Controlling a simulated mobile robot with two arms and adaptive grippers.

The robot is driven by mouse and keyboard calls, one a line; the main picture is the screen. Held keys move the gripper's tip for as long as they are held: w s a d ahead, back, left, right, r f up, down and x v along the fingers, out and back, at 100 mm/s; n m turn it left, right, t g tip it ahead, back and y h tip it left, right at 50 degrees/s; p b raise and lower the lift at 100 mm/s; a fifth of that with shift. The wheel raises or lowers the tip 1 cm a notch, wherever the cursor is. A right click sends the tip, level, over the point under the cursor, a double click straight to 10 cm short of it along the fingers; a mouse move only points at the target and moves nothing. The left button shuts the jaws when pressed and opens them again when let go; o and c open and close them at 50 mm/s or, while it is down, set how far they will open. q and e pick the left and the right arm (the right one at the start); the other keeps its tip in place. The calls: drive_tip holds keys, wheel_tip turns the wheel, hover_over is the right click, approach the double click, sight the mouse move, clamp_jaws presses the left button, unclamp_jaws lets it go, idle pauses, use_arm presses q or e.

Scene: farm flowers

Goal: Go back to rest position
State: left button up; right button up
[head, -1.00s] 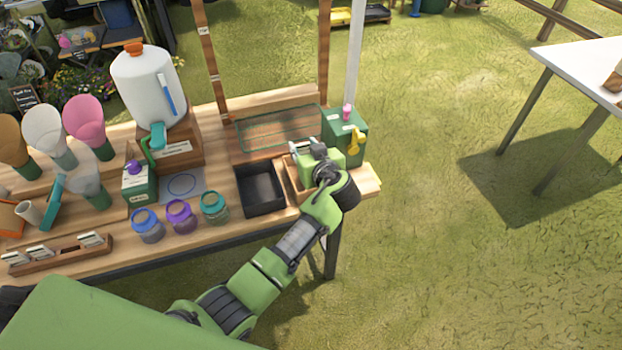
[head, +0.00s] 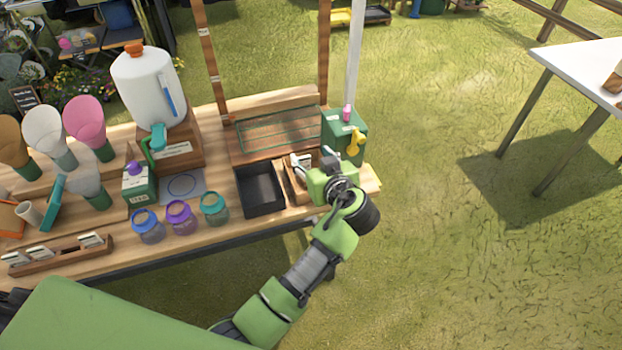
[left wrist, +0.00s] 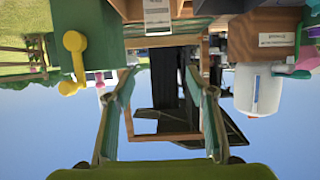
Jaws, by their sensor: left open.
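My left gripper (head: 313,162) is open and looks empty. It is over the right end of the wooden bench (head: 225,232), at a small wooden box (head: 294,190) that it partly covers. In the left wrist view, my two fingers (left wrist: 162,115) stand wide apart, with nothing visible gripped between them. A wooden frame-like edge shows behind them; whether the fingers touch anything is not clear. My right gripper is not in view.
A black tray (head: 260,190) sits left of the wooden box. A green box with a yellow tap (head: 343,135) stands close behind my gripper. Several jars, including a teal one (head: 214,208), line the front edge. Open grass (head: 450,260) lies right, before a white table (head: 590,65).

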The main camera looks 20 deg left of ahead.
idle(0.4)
use_arm(q)
drive_tip(key=s+a+f+m+g+h, duration=0.25)
drive_tip(key=s+f, duration=0.35)
drive_tip(key=s, duration=0.3)
drive_tip(key=s+a+f+m+g+h, duration=0.1)
drive_tip(key=s+a+f+g, duration=0.25)
drive_tip(key=s+f, duration=0.4)
drive_tip(key=s+r+m+g+h, duration=0.25)
drive_tip(key=s+m+h, duration=0.2)
drive_tip(key=s, duration=1.35)
wheel_tip(320, 180, down, 26)
drive_tip(key=s+m, duration=0.1)
drive_tip(key=s+a+f+g+b, duration=0.1)
drive_tip(key=s+a+f, duration=0.1)
drive_tip(key=s+f, duration=1.5)
drive_tip(key=shift+s+a+f+g+y, duration=0.2)
drive_tip(key=shift+s+f+g+y, duration=0.15)
drive_tip(key=shift+f, duration=0.25)
